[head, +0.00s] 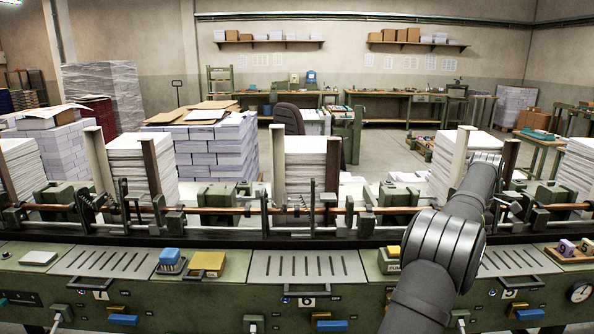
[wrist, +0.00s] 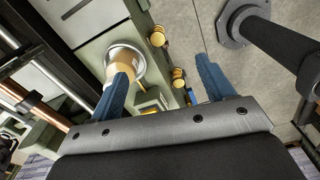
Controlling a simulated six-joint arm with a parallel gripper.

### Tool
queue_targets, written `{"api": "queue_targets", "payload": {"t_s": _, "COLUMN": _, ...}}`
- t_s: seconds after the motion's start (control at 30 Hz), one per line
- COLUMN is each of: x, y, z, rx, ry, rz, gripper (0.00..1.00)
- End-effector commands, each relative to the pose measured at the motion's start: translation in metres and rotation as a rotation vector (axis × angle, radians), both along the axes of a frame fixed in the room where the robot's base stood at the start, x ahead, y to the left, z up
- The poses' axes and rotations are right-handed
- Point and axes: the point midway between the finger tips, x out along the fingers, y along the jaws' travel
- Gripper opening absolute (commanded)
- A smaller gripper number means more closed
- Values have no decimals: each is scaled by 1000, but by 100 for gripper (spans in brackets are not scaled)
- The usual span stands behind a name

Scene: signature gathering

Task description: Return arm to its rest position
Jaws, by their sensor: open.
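My gripper (wrist: 163,64) shows in the wrist view with its two blue fingers spread wide apart. Nothing is held between them. The left finger overlaps a tan round piece in a pale round rim (wrist: 140,56); whether they touch I cannot tell. The right finger is over the grey floor (wrist: 186,22). In the head view my dark arm reaches from the bottom right over the machine toward the paper stacks at the back right. My gripper itself is hidden there behind the arm.
The long green machine (head: 340,290) crosses the front, with paper stacks (head: 305,165) between upright posts behind it. A yellow block (head: 207,263) and a blue-topped block (head: 170,258) sit on it. In the wrist view are brass knobs (wrist: 157,37) and a dark flanged post (wrist: 265,40).

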Motion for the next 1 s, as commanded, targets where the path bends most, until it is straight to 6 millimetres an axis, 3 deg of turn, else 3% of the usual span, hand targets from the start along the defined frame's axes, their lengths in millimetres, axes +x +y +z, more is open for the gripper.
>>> {"api": "queue_targets", "payload": {"t_s": 0.5, "x": 9, "y": 72, "z": -44, "rx": 0, "ry": 1, "rz": -45, "gripper": 74}}
{"api": "queue_targets", "payload": {"t_s": 1.0, "x": 1, "y": 153, "z": -89, "rx": 0, "ry": 0, "rz": -99, "gripper": 74}}
